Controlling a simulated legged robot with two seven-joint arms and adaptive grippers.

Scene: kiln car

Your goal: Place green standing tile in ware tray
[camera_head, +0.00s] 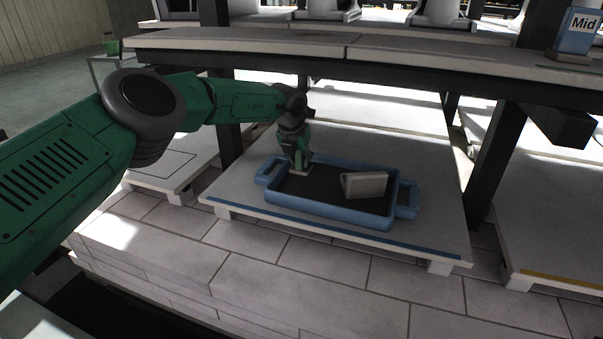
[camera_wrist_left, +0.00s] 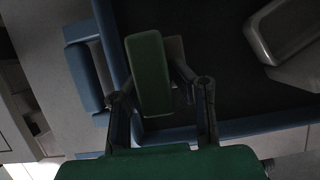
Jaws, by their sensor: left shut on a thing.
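A green tile (camera_wrist_left: 148,75) stands between the fingers of my left gripper (camera_head: 299,160) in the left wrist view. The gripper is shut on it. In the head view the tile is hard to tell apart from my green wrist. The ware tray (camera_head: 330,211) is blue with a dark floor. My left gripper is at the tray's left end, over its inside. I cannot tell whether the tile touches the tray floor. The tray rim also shows in the left wrist view (camera_wrist_left: 240,128). My right gripper is not in view.
A grey hollow block (camera_head: 365,185) lies in the right part of the tray; the tray's middle is clear. The tray rests on a pale slab (camera_head: 235,193). A shelf (camera_head: 330,50) runs above and behind, with dark posts (camera_head: 497,150) and a "Mid" sign (camera_head: 577,32).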

